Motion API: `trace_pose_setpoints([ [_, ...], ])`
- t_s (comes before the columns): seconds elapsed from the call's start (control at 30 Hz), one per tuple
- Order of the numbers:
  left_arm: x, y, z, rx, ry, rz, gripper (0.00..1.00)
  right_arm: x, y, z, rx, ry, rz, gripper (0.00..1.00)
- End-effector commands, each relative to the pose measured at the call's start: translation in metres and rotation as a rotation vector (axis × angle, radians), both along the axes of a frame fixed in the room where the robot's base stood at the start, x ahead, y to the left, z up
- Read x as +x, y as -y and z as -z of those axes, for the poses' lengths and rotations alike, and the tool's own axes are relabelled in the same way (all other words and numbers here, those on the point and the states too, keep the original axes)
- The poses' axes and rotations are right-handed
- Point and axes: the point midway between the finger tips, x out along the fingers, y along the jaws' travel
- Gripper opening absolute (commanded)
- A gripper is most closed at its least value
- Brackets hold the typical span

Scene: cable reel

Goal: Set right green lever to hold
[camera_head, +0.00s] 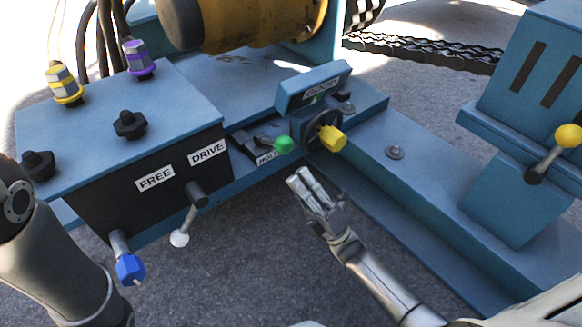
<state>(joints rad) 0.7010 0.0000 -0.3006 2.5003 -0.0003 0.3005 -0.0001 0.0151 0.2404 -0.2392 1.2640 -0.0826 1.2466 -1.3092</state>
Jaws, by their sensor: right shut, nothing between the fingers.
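The green lever's round knob (284,144) is in the middle of the head view, at the end of a dark lever on the blue machine frame. A partly covered label (267,157), seemingly reading HOLD, lies just to the left below the knob. The lever's exact setting is hard to tell. My right gripper (300,180) is shut and empty, in front of and below the green knob. Its fingertips point up and left and appear apart from the knob. My left arm shows at the left edge; its gripper is out of view.
A yellow knob (331,138) on a dark wheel sits close right of the green knob. A white-tipped lever (180,238) and a blue knob (130,268) project from the FREE/DRIVE box at left. Another yellow-knobbed lever (568,136) is at far right.

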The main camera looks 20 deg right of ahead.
Motion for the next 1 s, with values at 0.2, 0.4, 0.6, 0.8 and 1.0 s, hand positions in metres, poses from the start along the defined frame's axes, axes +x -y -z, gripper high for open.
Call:
trace_pose_setpoints([
  [0.2,0.000,0.000,0.014,0.000,0.000,0.000,0.00,0.017,-0.013,-0.022,-0.001,0.003,-0.001,0.00],
  [0.4,0.000,0.000,0.016,0.000,0.000,0.000,0.00,0.023,-0.017,-0.031,-0.001,0.000,-0.001,0.00],
  [0.6,0.000,0.000,0.016,0.000,0.000,0.000,0.00,0.024,-0.018,-0.032,0.000,-0.001,0.000,0.00],
  [0.8,0.000,0.000,0.014,0.000,-0.001,0.000,0.00,0.024,-0.018,-0.033,-0.001,-0.003,0.000,0.00],
  [1.0,0.001,0.000,0.002,0.000,-0.002,0.000,0.00,0.024,-0.017,-0.039,-0.010,-0.024,0.001,0.00],
])
